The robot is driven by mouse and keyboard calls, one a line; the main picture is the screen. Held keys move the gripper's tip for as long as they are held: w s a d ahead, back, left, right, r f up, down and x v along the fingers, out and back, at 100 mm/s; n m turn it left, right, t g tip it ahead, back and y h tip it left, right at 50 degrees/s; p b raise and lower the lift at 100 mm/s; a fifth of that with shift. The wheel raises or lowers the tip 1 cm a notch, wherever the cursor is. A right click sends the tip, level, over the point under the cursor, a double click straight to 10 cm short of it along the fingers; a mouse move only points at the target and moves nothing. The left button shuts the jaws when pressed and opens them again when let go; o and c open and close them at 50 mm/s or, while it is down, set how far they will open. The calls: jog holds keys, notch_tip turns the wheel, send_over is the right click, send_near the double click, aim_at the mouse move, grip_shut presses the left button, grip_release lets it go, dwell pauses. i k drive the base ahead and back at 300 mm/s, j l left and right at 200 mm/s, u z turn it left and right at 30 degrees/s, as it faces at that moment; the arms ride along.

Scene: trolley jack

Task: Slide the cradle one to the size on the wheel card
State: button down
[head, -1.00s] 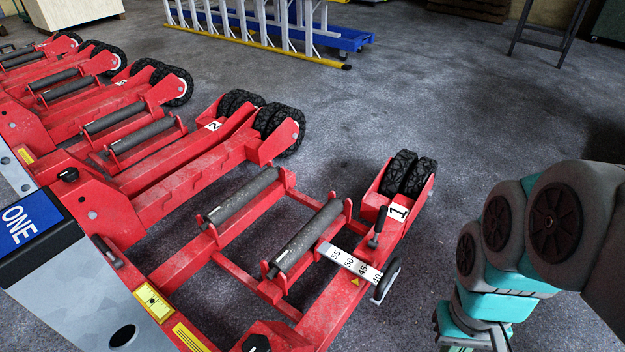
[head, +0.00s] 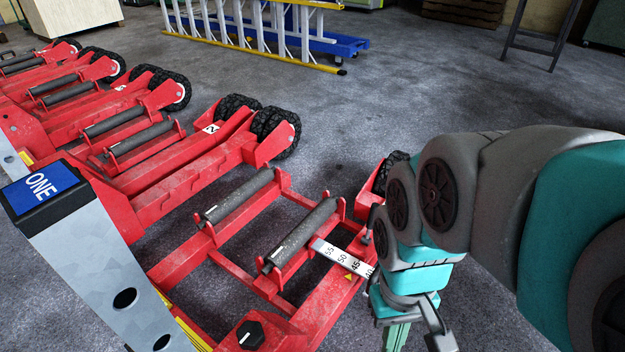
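Cradle one, a red frame with two dark rollers (head: 302,236), lies on the floor at the centre. Its white scale (head: 338,259) reads 55, 50, 45, with 40 partly visible at the arm's edge. A dark lever knob (head: 380,238) shows just left of my arm. My arm hides most of the right end with its wheels, and the number 1 label. My gripper (head: 415,335) points down just right of the scale's end; its fingertips run to the bottom edge, so its opening is unclear. I see no wheel card.
A blue ONE sign (head: 42,187) tops a grey post at the left. Cradle two (head: 180,180) and several more red cradles stand in a row behind, to the left. A ladder (head: 255,35) and a blue trolley are at the back.

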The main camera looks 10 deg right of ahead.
aim_at(268, 286)
jog(key=z, duration=3.15)
jog(key=u, duration=3.2)
jog(key=k+l+u, duration=0.15)
jog(key=u, duration=0.25)
jog(key=k+u, duration=0.35)
